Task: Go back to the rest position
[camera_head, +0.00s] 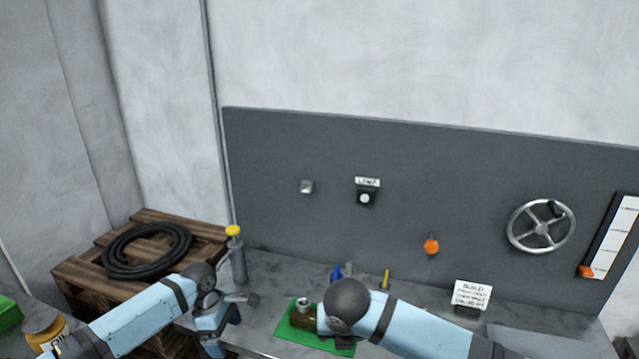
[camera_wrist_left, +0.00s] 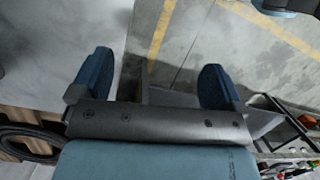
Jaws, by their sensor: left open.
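My left arm comes in from the left, over the near left end of the bench. In the head view my left gripper (camera_head: 222,332) hangs low beside the bench's left part, left of the green mat. In the left wrist view the left gripper (camera_wrist_left: 155,85) has its two blue fingers wide apart, with nothing between them but grey surface and floor beyond. My right arm (camera_head: 425,330) comes in from the lower right, its dark round joint in front of the green mat. My right gripper is not seen; the arm hides what is behind it.
A grey bench (camera_head: 275,275) stands before a dark panel (camera_head: 300,145) with a handwheel (camera_head: 541,226) and orange knob (camera_head: 431,246). A yellow-topped cylinder (camera_head: 236,258) and a crate with black hose (camera_head: 147,250) are left.

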